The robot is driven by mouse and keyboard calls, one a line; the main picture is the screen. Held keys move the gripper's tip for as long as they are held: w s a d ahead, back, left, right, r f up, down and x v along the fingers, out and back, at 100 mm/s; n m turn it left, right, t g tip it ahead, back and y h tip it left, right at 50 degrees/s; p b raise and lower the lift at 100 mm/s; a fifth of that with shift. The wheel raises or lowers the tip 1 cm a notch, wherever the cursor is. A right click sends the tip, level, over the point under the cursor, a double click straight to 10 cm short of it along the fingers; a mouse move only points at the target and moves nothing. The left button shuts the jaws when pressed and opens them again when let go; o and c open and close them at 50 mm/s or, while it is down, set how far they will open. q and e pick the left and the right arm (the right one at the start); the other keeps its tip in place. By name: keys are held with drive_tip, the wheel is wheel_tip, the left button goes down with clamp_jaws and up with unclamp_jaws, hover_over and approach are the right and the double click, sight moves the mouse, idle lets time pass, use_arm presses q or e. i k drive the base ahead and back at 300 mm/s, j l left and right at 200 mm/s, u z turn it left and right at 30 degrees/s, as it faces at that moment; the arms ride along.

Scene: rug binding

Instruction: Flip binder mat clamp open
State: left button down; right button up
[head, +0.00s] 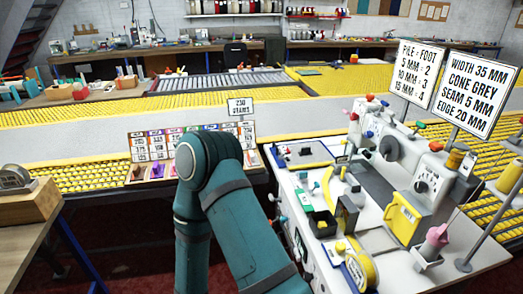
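The white binding machine (400,165) stands at the right, with dials, coloured knobs and levers on it. A flat dark-edged plate (302,154) lies at its back left, with small fittings beside it. I cannot tell which fitting is the mat clamp, or whether it is open or shut. A teal arm of mine (215,195) rises from the bottom and bends in the middle of the view, left of the machine. It hides part of the conveyor edge. Neither of my grippers shows.
Two signs (475,95) stand over the machine. A yellow roll (360,268) and a black bin (322,222) sit at its front. A pink cone (437,235) stands at the right. A chart board (155,148) stands behind my arm, before yellow roller conveyors (60,118). A wooden bench (25,207) is at left.

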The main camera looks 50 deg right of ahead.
sight(280, 158)
drive_tip(key=i+z, duration=0.75)
drive_tip(key=i+j+z, duration=0.1)
drive_tip(key=i+z, duration=0.95)
drive_tip(key=i+j+z, duration=0.2)
drive_tip(key=z, duration=0.15)
drive_tip(key=i+j+z, duration=0.15)
drive_tip(key=i+z, duration=0.2)
drive_tip(key=i+j+z, duration=0.3)
drive_tip(key=i+l, duration=0.05)
drive_tip(key=l, duration=0.05)
